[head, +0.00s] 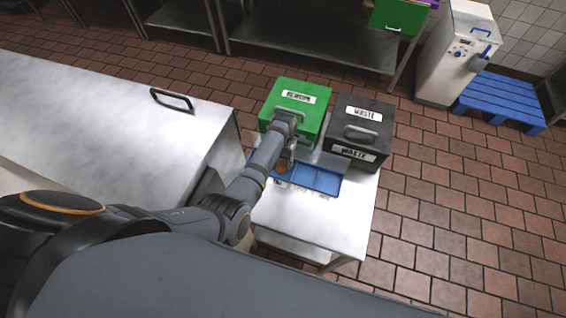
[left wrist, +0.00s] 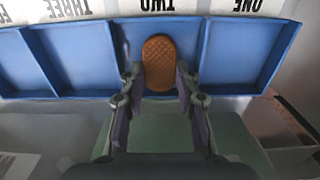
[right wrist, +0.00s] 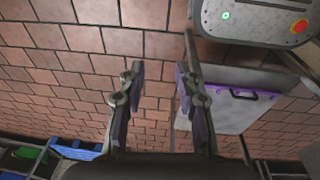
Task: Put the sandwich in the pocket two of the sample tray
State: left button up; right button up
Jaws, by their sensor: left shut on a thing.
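The sandwich (left wrist: 158,62) is a brown, oval, waffle-textured piece, seen in the left wrist view between my left fingertips (left wrist: 157,75). I cannot tell whether the sandwich touches the pocket floor. In the head view the tray (head: 320,180) lies on a small metal table, and my left arm partly hides it and the sandwich (head: 283,166). My right gripper (right wrist: 162,75) is open and empty, above the tiled floor.
A green box (head: 297,97) and a dark waste box (head: 361,130) stand just behind the tray. A long metal counter (head: 100,130) is to the left. The front of the small table (head: 340,220) is bare. A white machine (head: 452,55) stands at the far right.

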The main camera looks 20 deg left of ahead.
aim_at(283, 164)
pick_arm(q)
jog(key=shift+s, duration=0.2)
jog(key=shift+f, duration=0.25)
jog(key=o, duration=0.6)
pick_arm(e)
jog(key=s, duration=0.4)
pick_arm(q)
jog(key=shift+r, duration=0.25)
notch_tip(283, 164, up, 8)
jog(key=p, duration=0.8)
jog(key=shift+w+r, duration=0.1)
jog(key=shift+d+r, duration=0.1)
jog(key=shift+r, duration=1.9)
pick_arm(e)
notch_tip(283, 164, up, 8)
jog(key=w, duration=0.1)
jog(key=shift+d, duration=0.15)
jog(key=shift+w, duration=0.1)
